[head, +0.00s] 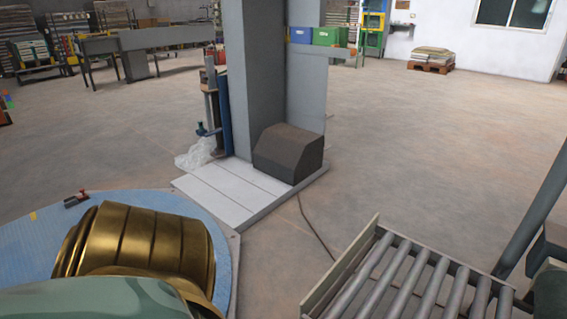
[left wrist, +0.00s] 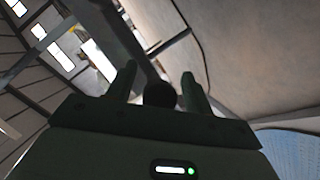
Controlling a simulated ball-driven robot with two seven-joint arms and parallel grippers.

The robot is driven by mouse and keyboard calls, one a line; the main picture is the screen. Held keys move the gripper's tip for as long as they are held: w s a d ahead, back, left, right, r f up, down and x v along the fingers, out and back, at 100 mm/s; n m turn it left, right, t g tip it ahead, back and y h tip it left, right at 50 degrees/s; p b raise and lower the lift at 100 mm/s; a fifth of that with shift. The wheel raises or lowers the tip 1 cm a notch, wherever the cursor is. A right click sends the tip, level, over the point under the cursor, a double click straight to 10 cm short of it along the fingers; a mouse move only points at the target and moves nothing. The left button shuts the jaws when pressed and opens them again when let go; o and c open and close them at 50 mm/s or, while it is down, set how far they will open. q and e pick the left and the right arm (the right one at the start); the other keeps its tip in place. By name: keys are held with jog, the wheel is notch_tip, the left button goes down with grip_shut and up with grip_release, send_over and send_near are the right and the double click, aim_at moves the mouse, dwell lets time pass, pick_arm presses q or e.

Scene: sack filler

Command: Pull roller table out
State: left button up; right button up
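The roller table (head: 341,267) is at the bottom right of the head view. It has a pale side rail, a raised end board and several grey rollers, and its near part is cut off by the picture's edge. My left gripper (left wrist: 159,82) shows in the left wrist view with its two dark green fingers apart. A dark round shape (left wrist: 160,95) sits between the fingers near their base, with gaps on both sides; I cannot tell what it is. Neither gripper shows in the head view, where my left arm crosses the lower left.
A grey column (head: 255,90) stands on a pale base plate (head: 225,198) with a dark box (head: 289,153). A blue round platform (head: 40,240) is at left. A dark post (head: 535,210) rises right of the roller table. Concrete floor (head: 430,150) behind the table is clear.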

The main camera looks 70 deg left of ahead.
pick_arm(q)
jog(key=shift+s+d+r, duration=0.1)
jog(key=shift+s+r, duration=0.1)
jog(key=shift+s, duration=0.15)
jog(key=p+v, duration=0.4)
jog(key=v, duration=1.1)
jog(key=shift+s+d+p, duration=0.15)
jog(key=shift+s+p, duration=0.15)
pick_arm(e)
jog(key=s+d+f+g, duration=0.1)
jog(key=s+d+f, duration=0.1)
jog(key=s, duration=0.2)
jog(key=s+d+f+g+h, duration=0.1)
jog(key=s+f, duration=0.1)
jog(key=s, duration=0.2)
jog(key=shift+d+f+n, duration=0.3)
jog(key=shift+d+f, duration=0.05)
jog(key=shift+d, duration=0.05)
pick_arm(q)
jog(key=shift+w, duration=0.1)
